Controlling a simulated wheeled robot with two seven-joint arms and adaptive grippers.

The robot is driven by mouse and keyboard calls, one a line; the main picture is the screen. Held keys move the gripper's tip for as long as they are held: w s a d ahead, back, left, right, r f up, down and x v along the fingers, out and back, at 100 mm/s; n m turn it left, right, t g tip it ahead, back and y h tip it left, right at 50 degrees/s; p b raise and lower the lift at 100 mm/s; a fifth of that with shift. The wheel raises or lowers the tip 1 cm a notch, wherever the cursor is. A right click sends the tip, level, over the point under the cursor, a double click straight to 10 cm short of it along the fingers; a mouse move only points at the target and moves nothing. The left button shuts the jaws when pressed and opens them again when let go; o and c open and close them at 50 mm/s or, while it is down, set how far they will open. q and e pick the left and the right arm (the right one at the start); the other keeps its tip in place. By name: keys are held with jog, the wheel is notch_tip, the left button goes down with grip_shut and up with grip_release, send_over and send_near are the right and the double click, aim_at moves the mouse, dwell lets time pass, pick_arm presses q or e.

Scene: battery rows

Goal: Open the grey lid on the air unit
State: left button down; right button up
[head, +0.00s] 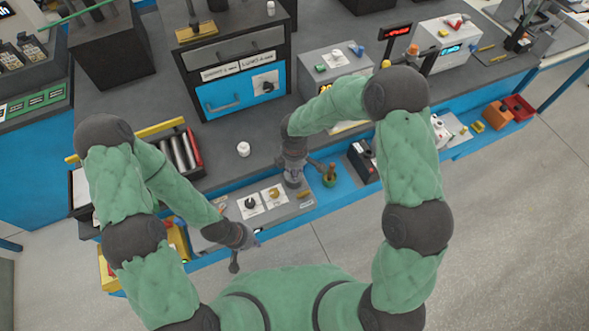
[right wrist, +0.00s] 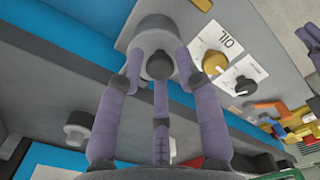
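In the right wrist view a round grey lid-like cap (right wrist: 158,35) sits at the end of a grey panel (right wrist: 205,18) with an OIL label. The fingers of my right gripper (right wrist: 158,66) reach around the cap from both sides, their tips against or very close to it; I cannot tell if they press on it. In the head view my right gripper (head: 293,180) points down at the right part of the grey panel (head: 222,232), hiding the cap there. My left gripper (head: 238,258) hangs near the panel's front left; its finger opening is unclear.
A yellow knob (right wrist: 214,63) and a black knob (right wrist: 243,86) stand beside the cap. A white round item (head: 243,149) sits on the dark bench behind. A roller tray (head: 180,152) lies left.

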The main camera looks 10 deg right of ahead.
grip_shut()
jog(key=g+p, duration=0.1)
jog(key=p, duration=0.1)
jog(key=r+p, duration=0.1)
jog(key=shift+w+a+g+h+p, duration=0.15)
jog(key=shift+w+g+h+p, duration=0.15)
jog(key=shift+w+g+p, duration=0.1)
jog(key=shift+w+r+p, duration=0.1)
jog(key=shift+w+p, duration=0.05)
jog(key=shift+p, duration=0.15)
jog(key=shift+w+a+g+h, duration=0.15)
jog(key=shift+w+g+h, duration=0.2)
jog(key=shift+g, duration=0.55)
jog(key=shift+w+a+r+g+b, duration=0.15)
jog(key=shift+w+g+b, duration=0.3)
jog(key=shift+g, duration=0.35)
jog(key=shift+w+a+r+g+h+b, duration=0.15)
jog(key=shift+w+g+h+b, duration=0.15)
jog(key=shift+g+h+b, duration=0.25)
jog(key=shift+r, duration=0.1)
